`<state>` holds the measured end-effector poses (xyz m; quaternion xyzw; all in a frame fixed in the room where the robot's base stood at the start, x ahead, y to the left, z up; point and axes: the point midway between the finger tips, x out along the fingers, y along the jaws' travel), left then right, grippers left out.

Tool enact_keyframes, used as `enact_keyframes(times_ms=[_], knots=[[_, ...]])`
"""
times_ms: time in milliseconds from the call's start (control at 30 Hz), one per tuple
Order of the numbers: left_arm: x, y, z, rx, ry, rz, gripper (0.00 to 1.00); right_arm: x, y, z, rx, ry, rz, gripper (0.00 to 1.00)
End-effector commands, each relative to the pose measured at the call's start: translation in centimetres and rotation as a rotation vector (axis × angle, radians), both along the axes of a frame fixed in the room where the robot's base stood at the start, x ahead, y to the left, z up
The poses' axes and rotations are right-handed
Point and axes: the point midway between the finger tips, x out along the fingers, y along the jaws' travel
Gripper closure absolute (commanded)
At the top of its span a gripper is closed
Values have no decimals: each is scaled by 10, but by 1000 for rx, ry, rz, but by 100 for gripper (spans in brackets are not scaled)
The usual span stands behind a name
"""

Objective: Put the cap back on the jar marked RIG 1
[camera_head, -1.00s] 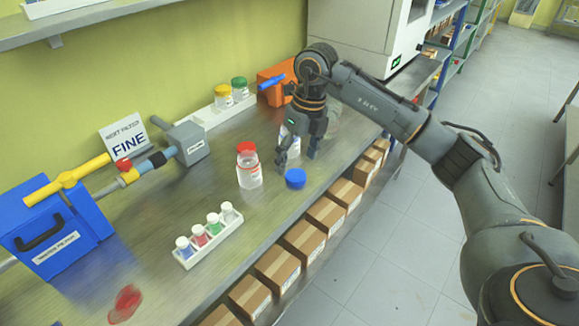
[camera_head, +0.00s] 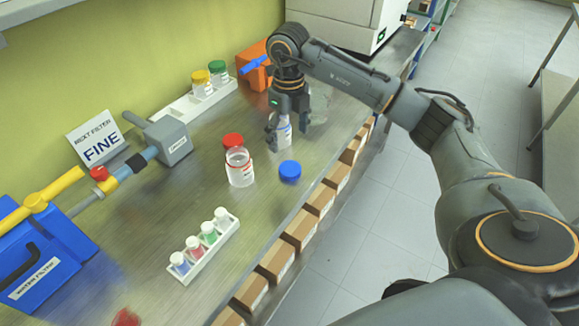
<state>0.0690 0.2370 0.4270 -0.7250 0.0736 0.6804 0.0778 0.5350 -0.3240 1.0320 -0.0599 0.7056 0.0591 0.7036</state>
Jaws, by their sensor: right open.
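My right gripper (camera_head: 287,138) is open, pointing down, with its fingers beside a small whitish jar (camera_head: 281,134) that they partly hide. A blue cap (camera_head: 290,171) lies on the bench just in front of this jar, apart from the gripper. A clear jar (camera_head: 239,171) with a red-and-white label stands to the left. A red cap (camera_head: 233,140) shows just behind its rim; I cannot tell what it rests on. The jar markings are too small to read, so I cannot tell which is RIG 1. My left gripper is not in view.
A white rack (camera_head: 205,254) of small vials stands in front. Yellow-capped (camera_head: 201,80) and green-capped (camera_head: 218,70) jars stand on a white tray at the back. A blue filter box (camera_head: 45,262) and grey pump (camera_head: 168,140) are at left. Cardboard boxes (camera_head: 298,231) line the shelf below.

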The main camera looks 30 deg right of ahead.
Motion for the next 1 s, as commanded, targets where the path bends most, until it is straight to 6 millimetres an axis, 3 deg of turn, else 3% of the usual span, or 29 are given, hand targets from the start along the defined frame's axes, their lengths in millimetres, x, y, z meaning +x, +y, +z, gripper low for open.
enact_keyframes(times_ms=[100,233,700,1000], knots=[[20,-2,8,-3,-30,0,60,-1,0,-22,0,3,-1,19],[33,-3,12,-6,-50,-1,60,0,0,-40,1,1,-1,19],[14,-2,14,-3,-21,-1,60,0,1,-50,1,0,0,19],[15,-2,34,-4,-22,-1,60,-1,1,-91,2,1,-1,19]])
